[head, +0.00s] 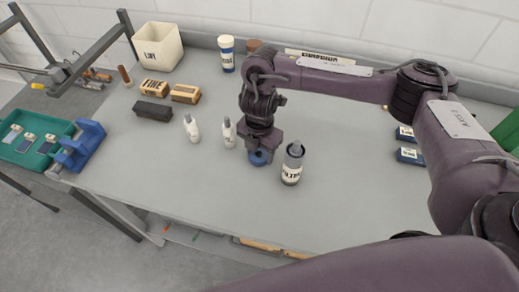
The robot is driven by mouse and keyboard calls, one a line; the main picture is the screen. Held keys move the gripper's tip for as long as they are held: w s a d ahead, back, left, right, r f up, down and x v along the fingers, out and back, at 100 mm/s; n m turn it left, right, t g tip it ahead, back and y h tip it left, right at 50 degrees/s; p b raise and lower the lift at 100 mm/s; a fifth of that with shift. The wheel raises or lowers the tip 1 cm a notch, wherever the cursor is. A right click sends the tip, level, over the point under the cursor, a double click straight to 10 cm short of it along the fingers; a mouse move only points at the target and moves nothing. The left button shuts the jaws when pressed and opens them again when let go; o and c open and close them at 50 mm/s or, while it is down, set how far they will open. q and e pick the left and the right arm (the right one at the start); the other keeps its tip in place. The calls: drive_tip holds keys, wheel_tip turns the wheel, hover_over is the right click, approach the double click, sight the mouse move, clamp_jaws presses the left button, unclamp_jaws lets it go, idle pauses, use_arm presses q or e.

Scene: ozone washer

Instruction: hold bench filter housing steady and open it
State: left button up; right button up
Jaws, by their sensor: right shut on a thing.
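The bench filter housing (292,167) is a dark cylinder with a white label, standing upright on the grey bench. Its top is open, and a grey cylindrical piece (296,147) sticks up inside. My right gripper (260,150) is just left of the housing, pointing down and shut on a round blue part that looks like a cap (260,158). The cap is apart from the housing, low over the bench; I cannot tell whether it touches the surface. The fingertips are partly hidden by the wrist. My left gripper is not in view.
Two small white bottles (191,129) (228,133) stand left of the gripper. Dark blue boxes (410,156) lie at right. The bench (345,200) is clear in front and right of the housing.

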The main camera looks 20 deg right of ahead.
drive_tip(key=o, duration=1.1)
drive_tip(key=shift+f, duration=0.1)
wheel_tip(320, 180, up, 12)
drive_tip(key=p, duration=0.1)
drive_tip(key=shift+r, duration=0.2)
